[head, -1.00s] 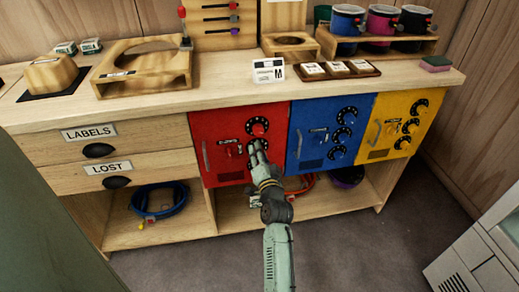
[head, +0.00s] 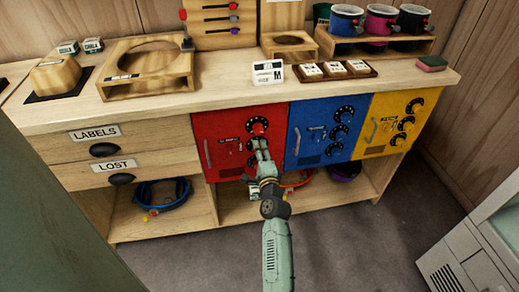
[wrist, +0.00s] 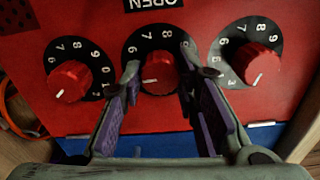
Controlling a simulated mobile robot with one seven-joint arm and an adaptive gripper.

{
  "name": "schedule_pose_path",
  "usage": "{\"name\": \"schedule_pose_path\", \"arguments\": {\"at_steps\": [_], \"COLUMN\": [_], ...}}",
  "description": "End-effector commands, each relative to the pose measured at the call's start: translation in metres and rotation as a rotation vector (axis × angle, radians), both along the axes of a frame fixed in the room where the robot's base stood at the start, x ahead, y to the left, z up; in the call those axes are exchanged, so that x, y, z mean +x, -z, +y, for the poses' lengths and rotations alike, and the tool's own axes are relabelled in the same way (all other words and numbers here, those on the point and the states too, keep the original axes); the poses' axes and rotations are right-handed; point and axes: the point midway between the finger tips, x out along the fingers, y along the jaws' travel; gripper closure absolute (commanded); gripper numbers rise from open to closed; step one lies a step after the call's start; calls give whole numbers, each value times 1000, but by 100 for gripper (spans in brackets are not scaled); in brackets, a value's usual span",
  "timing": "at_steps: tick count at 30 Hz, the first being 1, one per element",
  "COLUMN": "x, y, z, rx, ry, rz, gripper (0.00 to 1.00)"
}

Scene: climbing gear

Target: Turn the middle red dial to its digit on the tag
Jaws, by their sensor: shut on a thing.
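The red door (head: 228,165) carries a column of red dials with black digit rings; they lie side by side in the wrist view. The middle red dial (wrist: 160,84) stands between the two fingers of my gripper (wrist: 158,68), which is shut on it. Its white mark points left and slightly down, toward the left finger. Digits 6, 7 and 8 show along its upper ring; the fingers hide some others. The other red dials (wrist: 70,84) (wrist: 256,66) are untouched on either side. In the head view my gripper (head: 260,143) covers the middle dial. I cannot make out a tag with digits.
A blue door (head: 308,148) and a yellow door (head: 385,135) with their own dials are to the right. Drawers labelled LABELS and LOST (head: 75,172) are to the left. A blue coil (head: 165,200) lies on the lower shelf. The floor in front is clear.

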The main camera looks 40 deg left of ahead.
Motion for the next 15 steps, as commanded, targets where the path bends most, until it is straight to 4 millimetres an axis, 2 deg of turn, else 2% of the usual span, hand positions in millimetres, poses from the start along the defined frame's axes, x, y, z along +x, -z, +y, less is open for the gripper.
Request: {"name": "schedule_pose_path", "arguments": {"at_steps": [15], "x": [0], "y": [1], "z": [0], "rx": [34], "ry": [0], "rz": [42], "gripper": [99]}}
